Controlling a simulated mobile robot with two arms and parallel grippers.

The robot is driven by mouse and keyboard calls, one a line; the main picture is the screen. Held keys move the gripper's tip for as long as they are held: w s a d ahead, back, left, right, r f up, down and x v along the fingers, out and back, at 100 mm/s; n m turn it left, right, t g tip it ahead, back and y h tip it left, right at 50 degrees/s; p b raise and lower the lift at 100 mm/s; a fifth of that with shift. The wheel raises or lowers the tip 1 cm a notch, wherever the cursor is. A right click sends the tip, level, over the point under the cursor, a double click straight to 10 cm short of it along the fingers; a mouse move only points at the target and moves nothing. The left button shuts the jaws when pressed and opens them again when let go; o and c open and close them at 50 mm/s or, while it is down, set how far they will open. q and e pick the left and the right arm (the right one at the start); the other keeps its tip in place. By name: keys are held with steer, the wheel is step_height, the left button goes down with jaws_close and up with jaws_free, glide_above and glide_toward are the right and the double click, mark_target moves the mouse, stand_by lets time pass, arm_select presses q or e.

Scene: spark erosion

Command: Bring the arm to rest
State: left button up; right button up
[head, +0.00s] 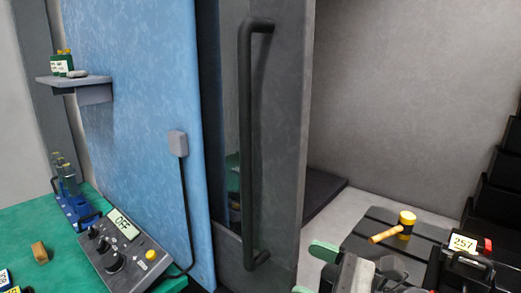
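My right gripper (314,270) shows at the bottom, right of the middle, in front of the grey door. Its two green fingertips are apart with nothing visible between them, and its lower part is cut off by the picture edge. Grey and dark parts beside it at the bottom seem to be mine too. My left gripper is not in view.
A tall grey door with a dark handle (246,150) stands in the middle. A control box reading OFF (124,250) sits on the green table (35,222) at left.

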steer(key=w+d+f+m+t+h, duration=0.1)
steer(key=d+m+t+h, duration=0.35)
steer(key=m, duration=0.75)
steer(key=d+f+m+t+h, duration=0.15)
steer(key=m+t+h, duration=0.5)
steer(key=m, duration=0.65)
steer(key=s+d+f+m+g+h, duration=0.2)
steer(key=s+d+f+m+h, duration=0.15)
steer(key=f+m, duration=0.4)
steer(key=s+d+f+m+g+h, duration=0.2)
steer(key=d+f+m+g+h, duration=0.1)
steer(key=f+m+h, duration=0.4)
steer(key=s+f+m+g+y, duration=0.2)
steer(key=s+f+m+g, duration=0.3)
steer(key=s, duration=0.3)
steer(key=s+f+m+g+y, duration=0.2)
steer(key=s+f+m+g, duration=0.3)
steer(key=s, duration=0.4)
step_height(320, 180, down, 24)
steer(key=f+g, duration=0.1)
steer(key=g, duration=0.1)
steer(key=s+d+f+g, duration=0.1)
steer(key=s+d+f, duration=0.1)
steer(key=s+f, duration=1.4)
steer(key=shift+s+f, duration=0.4)
steer(key=shift+f, duration=0.25)
steer(key=shift+n+h, duration=0.25)
steer(key=shift+o, duration=0.4)
